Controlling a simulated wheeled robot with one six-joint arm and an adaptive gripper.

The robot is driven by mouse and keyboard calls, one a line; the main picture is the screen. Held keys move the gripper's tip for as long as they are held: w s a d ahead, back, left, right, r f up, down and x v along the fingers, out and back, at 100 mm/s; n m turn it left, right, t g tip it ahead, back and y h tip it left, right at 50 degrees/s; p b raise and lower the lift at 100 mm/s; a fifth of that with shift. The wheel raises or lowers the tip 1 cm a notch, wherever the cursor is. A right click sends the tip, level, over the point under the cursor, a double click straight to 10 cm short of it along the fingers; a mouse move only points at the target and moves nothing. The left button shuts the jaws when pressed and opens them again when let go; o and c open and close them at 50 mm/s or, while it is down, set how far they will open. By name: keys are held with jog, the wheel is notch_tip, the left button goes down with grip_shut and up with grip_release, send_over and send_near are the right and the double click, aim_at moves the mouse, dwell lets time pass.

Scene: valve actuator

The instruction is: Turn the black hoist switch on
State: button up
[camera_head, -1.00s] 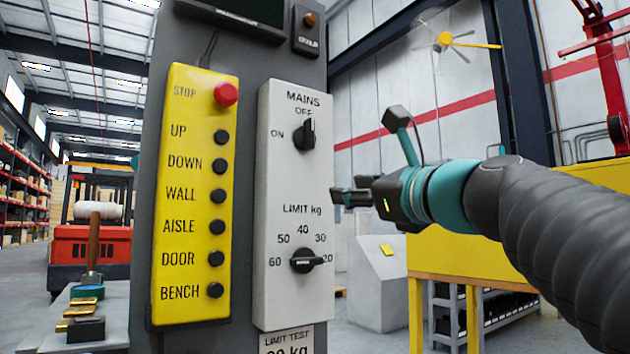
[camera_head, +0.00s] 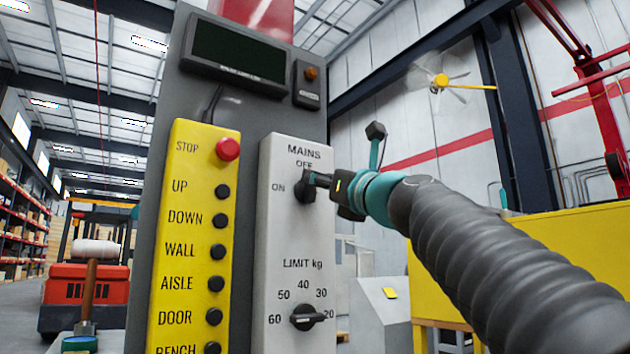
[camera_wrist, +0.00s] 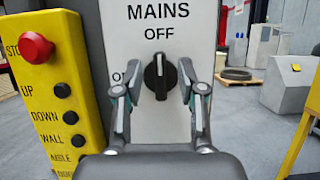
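The black MAINS rotary switch (camera_head: 304,187) sits high on the white panel (camera_head: 292,240), with OFF printed above it and ON to its left. In the wrist view the black switch (camera_wrist: 160,76) stands upright, its white mark pointing up towards OFF. My gripper (camera_wrist: 160,100) is open, with one finger on each side of the knob and gaps visible at both sides. In the head view my gripper (camera_head: 318,180) reaches the knob from the right, and its fingertips partly hide it. I cannot tell whether the fingertips touch it.
A yellow button box (camera_head: 194,240) with a red STOP button (camera_head: 228,149) stands left of the panel. The black limit knob (camera_head: 308,317) is below on the white panel. A dark display (camera_head: 238,50) and an amber lamp (camera_head: 311,73) are above.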

jog(key=x, duration=0.3)
jog(key=shift+w+r+p, duration=0.1)
jog(key=shift+p, duration=0.3)
